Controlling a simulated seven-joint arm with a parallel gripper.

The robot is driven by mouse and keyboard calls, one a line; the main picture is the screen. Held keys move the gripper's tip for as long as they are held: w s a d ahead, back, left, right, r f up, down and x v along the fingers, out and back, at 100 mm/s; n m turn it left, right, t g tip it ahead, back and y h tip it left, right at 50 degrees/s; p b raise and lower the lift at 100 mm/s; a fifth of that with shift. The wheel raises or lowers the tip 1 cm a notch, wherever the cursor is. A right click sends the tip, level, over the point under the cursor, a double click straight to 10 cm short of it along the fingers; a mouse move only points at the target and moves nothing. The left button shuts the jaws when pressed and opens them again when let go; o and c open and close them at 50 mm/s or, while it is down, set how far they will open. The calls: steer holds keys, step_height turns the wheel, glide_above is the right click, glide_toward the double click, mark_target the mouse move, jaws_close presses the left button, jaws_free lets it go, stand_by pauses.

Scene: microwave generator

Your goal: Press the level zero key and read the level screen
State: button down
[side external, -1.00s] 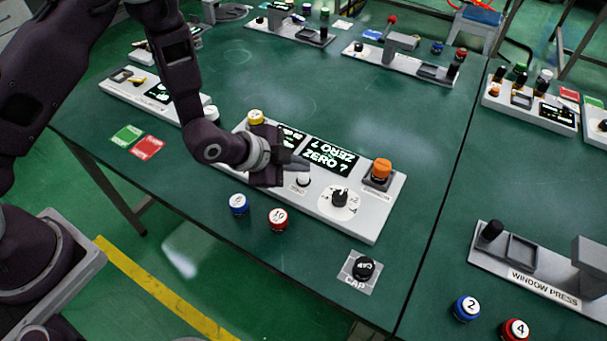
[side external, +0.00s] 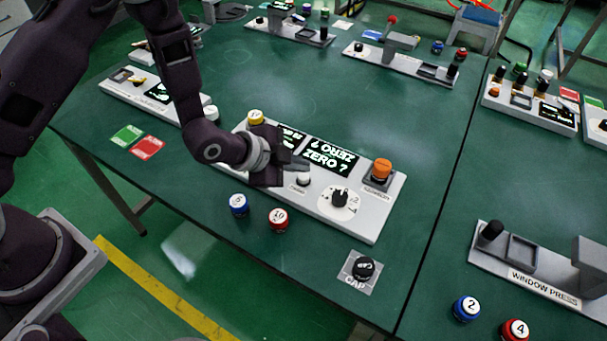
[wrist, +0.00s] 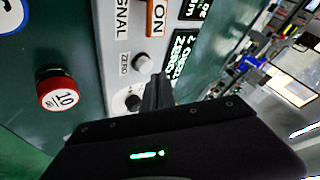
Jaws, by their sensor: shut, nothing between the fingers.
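The white console (side external: 372,224) stands on the green table. Its level screen (side external: 328,157) shows "ZERO ?" in bright letters on black, with a second line upside down above; it also shows in the wrist view (wrist: 186,55). The pale round zero key (side external: 303,180) sits in front of the screen. In the wrist view, the key (wrist: 141,62) stands beside a "ZERO" label. My gripper (side external: 297,164) is shut and empty, just above and left of the key in the side view. Its fingertips (wrist: 158,92) look close to the key; I cannot tell whether they touch.
A black dial (side external: 340,197) and an orange button (side external: 381,169) sit on the console's right. A yellow knob (side external: 255,117) is at its far left. Blue (side external: 238,204) and red (side external: 278,219) numbered buttons and a black cap (side external: 363,268) stand in front.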

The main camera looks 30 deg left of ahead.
mark_target(299, 178)
steer(key=shift+f, duration=0.15)
steer(key=shift+f, duration=0.25)
steer(key=shift+f, duration=0.55)
stand_by(0.9)
steer(key=shift+r, duration=0.95)
steer(key=shift+r, duration=0.1)
steer(key=shift+r, duration=2.45)
